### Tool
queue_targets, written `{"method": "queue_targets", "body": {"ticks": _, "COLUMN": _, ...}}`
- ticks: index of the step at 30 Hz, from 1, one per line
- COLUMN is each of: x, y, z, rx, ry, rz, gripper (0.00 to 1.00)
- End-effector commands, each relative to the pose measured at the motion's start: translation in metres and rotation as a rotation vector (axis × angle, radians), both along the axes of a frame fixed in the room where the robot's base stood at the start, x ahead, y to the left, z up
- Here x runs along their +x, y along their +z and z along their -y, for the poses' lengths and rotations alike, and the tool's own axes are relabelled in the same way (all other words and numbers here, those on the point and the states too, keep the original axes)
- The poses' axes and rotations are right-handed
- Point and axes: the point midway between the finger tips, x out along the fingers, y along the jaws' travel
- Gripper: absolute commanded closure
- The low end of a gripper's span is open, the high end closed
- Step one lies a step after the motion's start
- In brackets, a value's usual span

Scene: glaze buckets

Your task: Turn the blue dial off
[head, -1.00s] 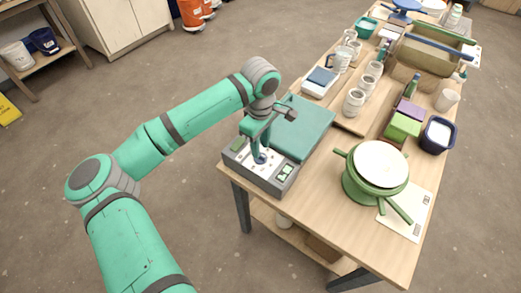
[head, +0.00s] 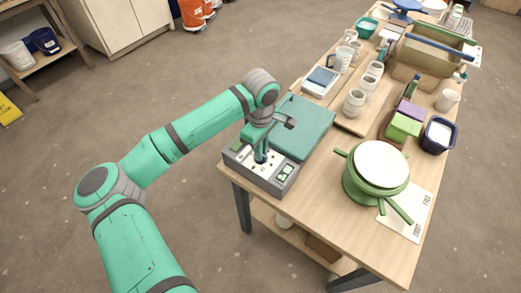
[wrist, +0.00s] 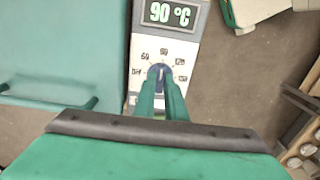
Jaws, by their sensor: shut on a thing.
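The blue dial (wrist: 159,70) sits on a light grey control panel (wrist: 141,75) in the wrist view. Its pointer appears to face up, toward the 90 mark. The display above it (wrist: 171,14) reads 90 °C. My gripper (wrist: 162,84) is shut on the dial, with one green finger on either side of it. In the head view my gripper (head: 261,156) reaches straight down onto the control box (head: 277,181) at the near left corner of the table. There the dial is mostly hidden by the fingers.
A teal slab (head: 304,127) lies right behind the control box. A green pot with a white top (head: 377,166) stands to the right. Several pale cups (head: 354,103) stand farther back on the wooden table (head: 320,185).

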Motion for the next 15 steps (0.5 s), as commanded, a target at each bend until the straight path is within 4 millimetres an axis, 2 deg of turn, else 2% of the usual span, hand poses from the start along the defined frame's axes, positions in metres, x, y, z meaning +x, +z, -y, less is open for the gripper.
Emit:
{"method": "queue_targets", "body": {"ticks": 8, "x": 0.0000, "y": 0.0006, "z": -0.0012, "rx": 0.005, "ry": 0.093, "rz": 0.000, "gripper": 1.00}}
{"method": "queue_targets", "body": {"ticks": 15, "x": 0.0003, "y": 0.0010, "z": -0.0023, "rx": 0.005, "ry": 0.283, "rz": 0.001, "gripper": 1.00}}
